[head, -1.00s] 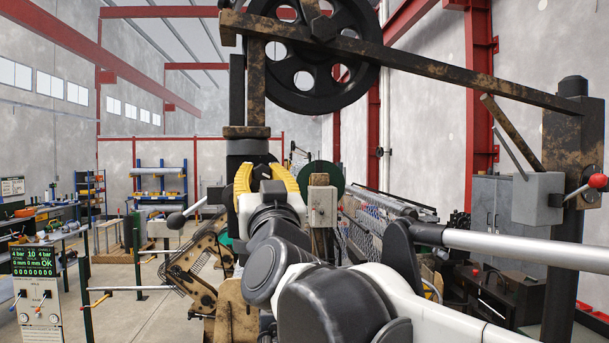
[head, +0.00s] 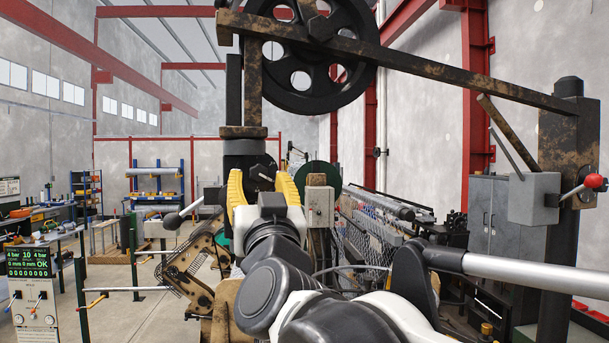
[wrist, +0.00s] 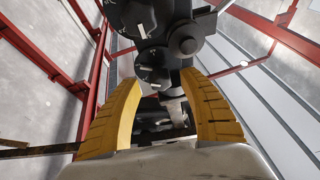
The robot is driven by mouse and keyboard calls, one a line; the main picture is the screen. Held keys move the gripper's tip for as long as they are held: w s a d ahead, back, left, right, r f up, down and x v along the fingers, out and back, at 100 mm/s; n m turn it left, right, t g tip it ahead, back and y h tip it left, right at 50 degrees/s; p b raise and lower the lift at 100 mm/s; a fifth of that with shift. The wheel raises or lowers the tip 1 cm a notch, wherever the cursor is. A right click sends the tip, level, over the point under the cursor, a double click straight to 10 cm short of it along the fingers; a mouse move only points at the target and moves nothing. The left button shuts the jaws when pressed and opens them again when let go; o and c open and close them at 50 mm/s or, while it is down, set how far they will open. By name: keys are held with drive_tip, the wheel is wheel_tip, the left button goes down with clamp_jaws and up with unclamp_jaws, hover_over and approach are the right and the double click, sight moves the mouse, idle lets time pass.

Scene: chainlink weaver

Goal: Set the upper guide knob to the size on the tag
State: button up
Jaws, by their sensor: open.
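My gripper (head: 262,180) is open, its yellow fingers apart and nothing held between them. It is in front of the black guide block (head: 248,150) on the machine's post. A dark round knob (head: 262,172) shows between the fingers in the head view. In the wrist view, a black knob with a white pointer line (wrist: 153,70) lies just beyond and between the fingertips. A larger dial with white marks (wrist: 138,17) is at the top edge. I cannot tell which is the upper guide knob, or read their marks. No readable size tag shows.
A grey control box (head: 320,206) stands close right of my gripper. A ball-ended lever (head: 185,213) is to the left. A large black wheel (head: 309,50) and rusty beam (head: 420,62) are overhead. A green-lettered display panel (head: 29,262) stands at far left.

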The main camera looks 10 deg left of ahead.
drive_tip(key=v, duration=0.9)
drive_tip(key=d+f+g+h+b, duration=0.15)
drive_tip(key=d+f+b, duration=0.4)
drive_tip(key=f, duration=0.85)
drive_tip(key=d+f+n+g+b, duration=0.1)
drive_tip(key=d+f+g+b, duration=0.2)
drive_tip(key=f+b, duration=0.85)
drive_tip(key=d+f+g+h+b, duration=0.1)
drive_tip(key=d+f+g+b, duration=0.3)
drive_tip(key=f, duration=1.4)
drive_tip(key=s+d+f+m+g+h+b, duration=0.1)
drive_tip(key=s+d+f+b, duration=0.2)
drive_tip(key=d+f, duration=0.3)
drive_tip(key=s+d+f+m+g+h+b, duration=0.2)
drive_tip(key=d+f, duration=0.4)
drive_tip(key=f, duration=0.8)
drive_tip(key=s+d+f+m+g+h+b, duration=0.1)
drive_tip(key=s+d+f+b, duration=0.4)
drive_tip(key=f, duration=0.5)
drive_tip(key=shift+d+f+m+g+h+b, duration=0.3)
drive_tip(key=shift+d+g+h+b, duration=0.3)
drive_tip(key=shift+g+h+b, duration=0.2)
